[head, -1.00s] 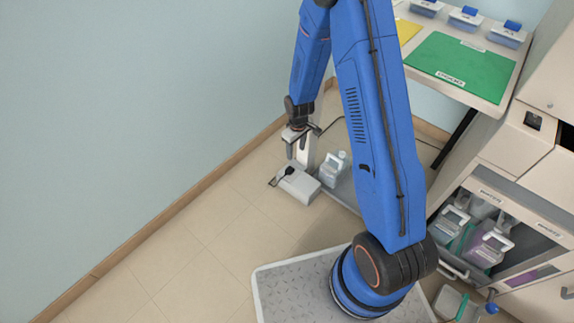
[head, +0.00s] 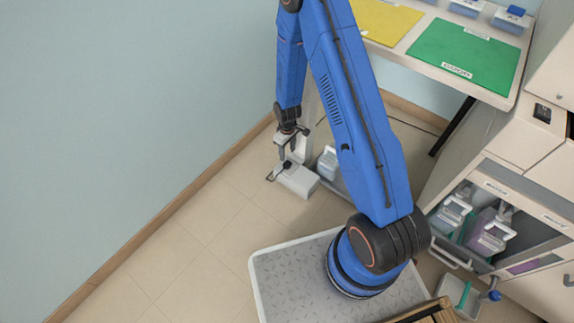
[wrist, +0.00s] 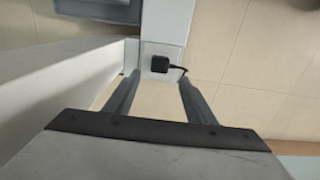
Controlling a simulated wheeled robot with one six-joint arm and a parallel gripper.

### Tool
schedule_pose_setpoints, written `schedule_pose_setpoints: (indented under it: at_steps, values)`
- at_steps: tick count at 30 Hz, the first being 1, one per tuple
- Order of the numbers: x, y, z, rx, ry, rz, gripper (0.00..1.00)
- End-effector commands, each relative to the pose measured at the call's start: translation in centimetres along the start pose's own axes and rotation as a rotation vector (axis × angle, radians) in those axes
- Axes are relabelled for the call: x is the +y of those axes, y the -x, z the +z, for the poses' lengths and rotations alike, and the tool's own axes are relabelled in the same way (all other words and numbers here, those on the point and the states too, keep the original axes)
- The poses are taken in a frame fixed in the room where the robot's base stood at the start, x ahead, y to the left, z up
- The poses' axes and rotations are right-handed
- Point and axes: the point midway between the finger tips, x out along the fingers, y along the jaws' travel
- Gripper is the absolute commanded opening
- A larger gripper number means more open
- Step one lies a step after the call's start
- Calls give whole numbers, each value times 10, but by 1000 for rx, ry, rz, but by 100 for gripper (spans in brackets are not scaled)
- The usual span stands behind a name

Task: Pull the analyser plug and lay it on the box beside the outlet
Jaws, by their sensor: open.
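My gripper (head: 288,152) is open and empty, just above the plug in the head view. In the wrist view my gripper's fingers (wrist: 158,80) stand apart, one to each side of the plug's line, with the plug beyond the tips.
A pale upright post (head: 308,135) stands close behind my gripper. A bench with a green mat (head: 463,54) and a cabinet (head: 513,195) are at the right. The floor (head: 190,240) at left is clear.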

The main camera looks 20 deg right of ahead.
Motion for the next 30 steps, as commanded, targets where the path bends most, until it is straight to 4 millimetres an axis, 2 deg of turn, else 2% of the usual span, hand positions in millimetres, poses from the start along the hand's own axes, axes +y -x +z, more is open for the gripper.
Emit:
schedule_pose_setpoints:
  at_steps: [5,21,30]
  values:
    - [0,-11,0,-1,0,0,50]
    - [0,-72,0,-1,0,-1,50]
    - [0,-88,0,0,0,0,50]
